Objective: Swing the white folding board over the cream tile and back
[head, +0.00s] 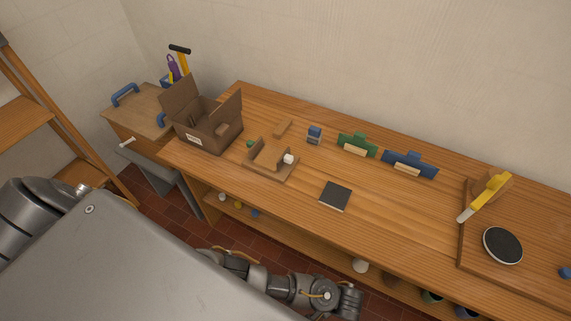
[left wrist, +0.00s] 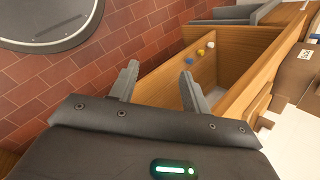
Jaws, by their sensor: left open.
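I cannot pick out a white folding board or a cream tile with certainty in either view. A dark square plate with a pale edge (head: 335,196) lies flat near the front edge of the bench. Small cream blocks stand at the green holder (head: 356,144) and the blue holder (head: 410,162). In the left wrist view my left gripper (left wrist: 158,82) is open and empty, its two fingers apart, with red floor and the bench's lower shelf beyond. In the head view a grey arm of mine crosses the bottom, its fingertips not visible. My right gripper is not identifiable.
A cardboard box (head: 208,133) and a wooden tray (head: 257,167) stand at the bench's left. A raised board (head: 494,273) at the right carries a black disc (head: 502,245) and a yellow-handled tool (head: 490,190). The front middle of the bench top (head: 400,220) is clear.

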